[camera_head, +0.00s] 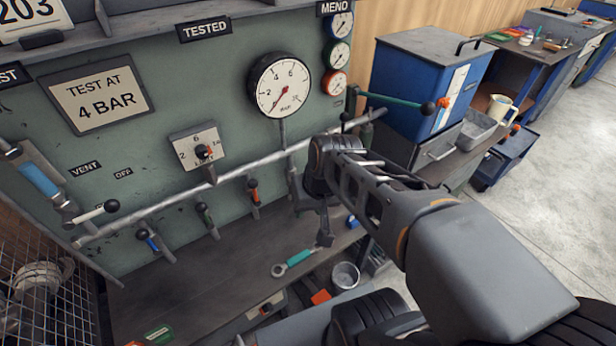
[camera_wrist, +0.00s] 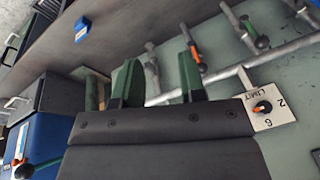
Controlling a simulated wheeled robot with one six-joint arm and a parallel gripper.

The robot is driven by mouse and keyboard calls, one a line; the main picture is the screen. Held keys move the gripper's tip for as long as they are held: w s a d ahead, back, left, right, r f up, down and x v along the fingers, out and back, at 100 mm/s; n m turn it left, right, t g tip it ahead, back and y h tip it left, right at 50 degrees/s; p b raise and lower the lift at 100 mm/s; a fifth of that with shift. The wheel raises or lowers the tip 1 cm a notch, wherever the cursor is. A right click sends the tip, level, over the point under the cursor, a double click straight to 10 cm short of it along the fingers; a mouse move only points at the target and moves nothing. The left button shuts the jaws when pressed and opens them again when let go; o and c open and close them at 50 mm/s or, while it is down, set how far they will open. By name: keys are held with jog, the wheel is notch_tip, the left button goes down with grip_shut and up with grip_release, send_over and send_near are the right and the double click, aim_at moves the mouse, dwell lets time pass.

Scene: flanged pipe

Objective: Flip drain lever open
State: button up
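I see no label reading drain, so I cannot tell which lever is the drain lever. Several small levers hang from the pipe along the green panel: a blue one (camera_head: 148,240), a green one (camera_head: 206,215) and an orange one (camera_head: 253,191). The orange one also shows in the wrist view (camera_wrist: 196,56). A grey lever (camera_wrist: 151,66) shows between my fingers in that view, apparently beyond them. A teal lever (camera_head: 398,100) sticks out at the panel's right. My gripper (camera_head: 325,232) hangs in front of the panel, its two green fingers (camera_wrist: 158,62) apart and nothing visibly held.
A white-handled lever (camera_head: 95,213) is at left near the VENT label. A blue cabinet (camera_head: 425,75) stands right. Open floor lies beyond.

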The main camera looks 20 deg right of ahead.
jog(key=w+d+f+m+y+b, duration=0.2)
jog(key=w+f+m+y+b, duration=0.25)
jog(key=f+b, duration=0.5)
jog(key=w+d+f+m+t+y+b, duration=0.1)
jog(key=w+d+f+m+t+b, duration=0.1)
jog(key=w+d+f+t+b, duration=0.3)
jog(key=w+d+f+m+t+y+b, duration=0.1)
jog(key=w+d+f+m+t+b, duration=0.2)
jog(key=d, duration=0.4)
jog(key=w+d+f+m+t+y+b, duration=0.1)
jog(key=w+d+f+t+b, duration=0.1)
jog(key=w+d+b, duration=0.3)
jog(key=b+x, duration=0.2)
jog(key=x, duration=1)
grip_shut()
